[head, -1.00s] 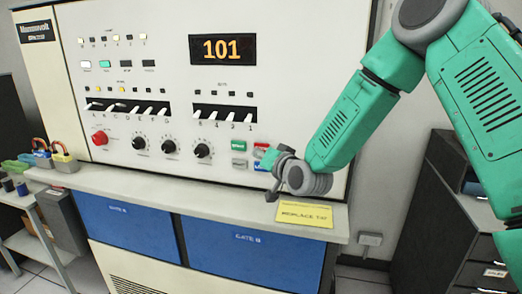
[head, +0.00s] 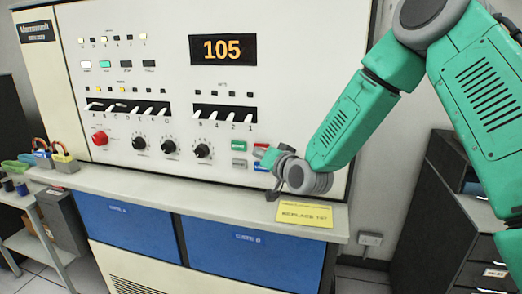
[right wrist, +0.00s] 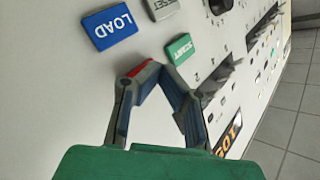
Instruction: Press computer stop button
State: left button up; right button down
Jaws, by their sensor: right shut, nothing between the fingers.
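The computer panel (head: 130,60) fills the left and middle of the head view. Its display (head: 223,49) reads 105. A red button (head: 260,149), its label not readable, sits beside the green button at the panel's lower right. In the right wrist view only a sliver of the red button (right wrist: 138,68) shows; my fingertips hide the rest. My right gripper (head: 272,162) is shut and empty with its tips at the red button. It also shows in the right wrist view (right wrist: 150,66). I cannot tell whether they touch it. My left gripper is out of view.
The green START button (right wrist: 180,48), blue LOAD button (right wrist: 110,27) and grey RESET button (right wrist: 163,8) surround the red one closely. A ledge (head: 180,190) with a yellow note (head: 305,214) lies below. A round red knob (head: 100,138) is farther left.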

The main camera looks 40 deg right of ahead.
jog(key=shift+w+d, duration=0.15)
jog(key=shift+w+d+r, duration=0.1)
jog(key=shift+w+d, duration=0.15)
jog(key=shift+d, duration=0.05)
dwell(0.9)
jog(key=shift+s+a, duration=0.55)
jog(key=shift+a, duration=0.05)
jog(key=shift+a, duration=0.1)
jog(key=shift+s+a, duration=1.65)
jog(key=shift+a, duration=0.2)
